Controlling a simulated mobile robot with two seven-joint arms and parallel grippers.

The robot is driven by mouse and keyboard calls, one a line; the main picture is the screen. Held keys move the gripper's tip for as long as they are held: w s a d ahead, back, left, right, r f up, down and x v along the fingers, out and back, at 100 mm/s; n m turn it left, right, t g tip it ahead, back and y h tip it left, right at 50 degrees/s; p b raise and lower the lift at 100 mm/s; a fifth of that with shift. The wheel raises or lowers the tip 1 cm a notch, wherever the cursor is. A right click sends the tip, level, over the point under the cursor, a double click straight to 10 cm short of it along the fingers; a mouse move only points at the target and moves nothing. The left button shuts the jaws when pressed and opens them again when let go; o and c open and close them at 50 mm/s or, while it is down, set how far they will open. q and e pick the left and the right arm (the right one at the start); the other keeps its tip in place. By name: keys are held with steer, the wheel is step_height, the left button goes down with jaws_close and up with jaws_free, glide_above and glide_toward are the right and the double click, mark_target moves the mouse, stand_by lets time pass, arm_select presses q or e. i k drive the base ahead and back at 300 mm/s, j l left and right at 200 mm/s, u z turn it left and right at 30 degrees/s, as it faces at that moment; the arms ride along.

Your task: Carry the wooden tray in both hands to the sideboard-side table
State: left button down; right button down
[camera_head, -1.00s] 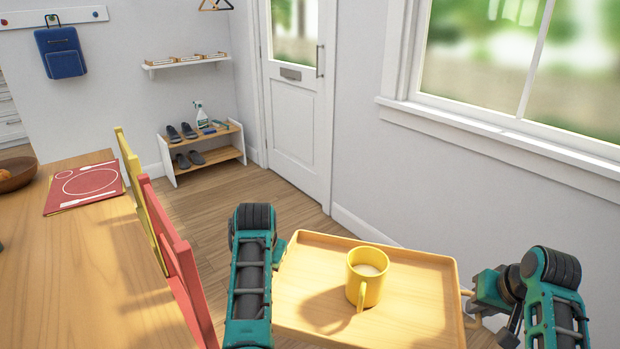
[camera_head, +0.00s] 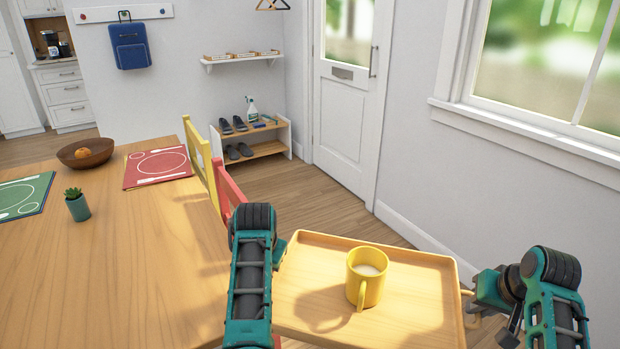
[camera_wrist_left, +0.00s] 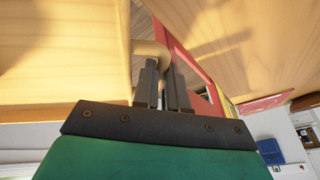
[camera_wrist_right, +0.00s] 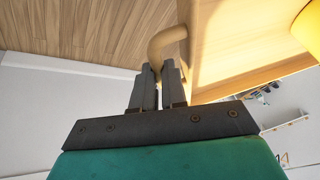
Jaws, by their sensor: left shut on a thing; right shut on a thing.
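The wooden tray (camera_head: 415,315) hangs level between my two arms in the head view, with a yellow mug (camera_head: 366,279) of pale drink upright on it. My left gripper (camera_wrist_left: 162,88) is shut on the tray's curved handle (camera_wrist_left: 150,50) in the left wrist view. My right gripper (camera_wrist_right: 160,80) is shut on the other handle (camera_wrist_right: 166,40) in the right wrist view. In the head view the left arm hides its own fingers. The right gripper (camera_head: 470,300) shows at the tray's right edge.
A long wooden table (camera_head: 130,260) lies at the left, with a bowl (camera_head: 84,157), a small plant (camera_head: 77,208), and red (camera_head: 157,168) and green (camera_head: 22,196) placemats. Red (camera_head: 230,190) and yellow (camera_head: 198,155) chairs stand close to my left arm. A shoe rack (camera_head: 262,148) and door (camera_head: 345,110) are ahead.

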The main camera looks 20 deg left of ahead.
mark_target(72, 323)
steer(key=k+j+u, duration=0.25)
steer(key=j+u, duration=0.45)
steer(key=i+j+u, duration=0.1)
steer(key=u, duration=0.35)
steer(key=i+u, duration=0.3)
steer(key=u, duration=0.15)
